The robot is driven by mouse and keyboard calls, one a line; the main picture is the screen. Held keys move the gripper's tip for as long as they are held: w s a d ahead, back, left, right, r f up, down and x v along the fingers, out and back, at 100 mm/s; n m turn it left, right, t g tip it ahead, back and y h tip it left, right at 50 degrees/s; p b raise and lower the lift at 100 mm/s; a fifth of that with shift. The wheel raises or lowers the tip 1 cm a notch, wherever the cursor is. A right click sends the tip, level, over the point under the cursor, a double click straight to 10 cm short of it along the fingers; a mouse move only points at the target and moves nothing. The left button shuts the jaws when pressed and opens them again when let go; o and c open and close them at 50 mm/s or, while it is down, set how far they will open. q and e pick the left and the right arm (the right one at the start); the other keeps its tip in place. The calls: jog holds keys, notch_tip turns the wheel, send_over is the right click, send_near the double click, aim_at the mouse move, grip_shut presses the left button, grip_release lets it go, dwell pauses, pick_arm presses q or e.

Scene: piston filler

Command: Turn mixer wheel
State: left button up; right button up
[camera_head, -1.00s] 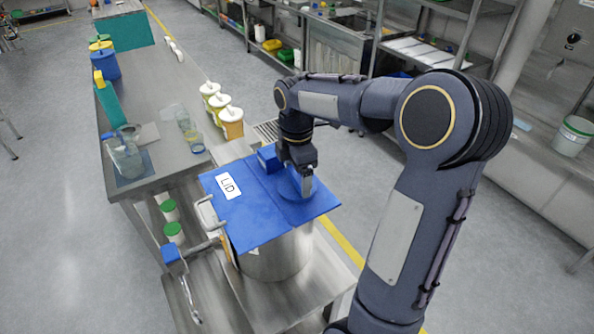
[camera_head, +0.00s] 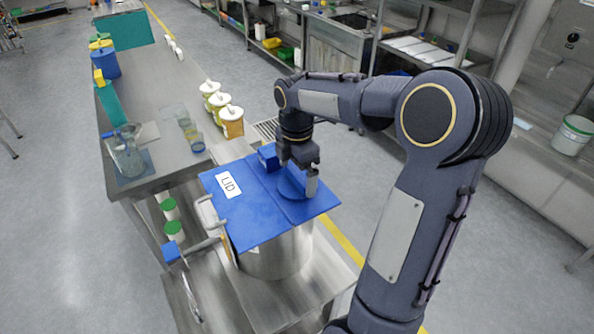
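The mixer wheel looks like a round blue disc (camera_head: 291,187) on top of the blue lid (camera_head: 262,217), which covers a steel pot (camera_head: 275,258). My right gripper (camera_head: 305,186) points down over the disc from above. One grey finger shows at the disc's right side, close to it or touching; I cannot tell which. The other finger is not clearly visible, so the opening between the fingers is hidden. My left gripper is not in view.
A blue box-shaped part (camera_head: 269,157) stands at the lid's back edge. A metal handle (camera_head: 209,216) and a blue-ended lever (camera_head: 171,252) are at the left. Yellow-labelled jars (camera_head: 232,122) and a glass jug (camera_head: 127,155) stand on the steel counter (camera_head: 158,90).

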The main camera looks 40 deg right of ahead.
aim_at(297, 175)
jog(key=shift+r, duration=0.1)
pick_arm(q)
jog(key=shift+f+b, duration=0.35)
pick_arm(e)
notch_tip(297, 175, up, 8)
jog(key=shift+f, duration=0.2)
dwell(0.3)
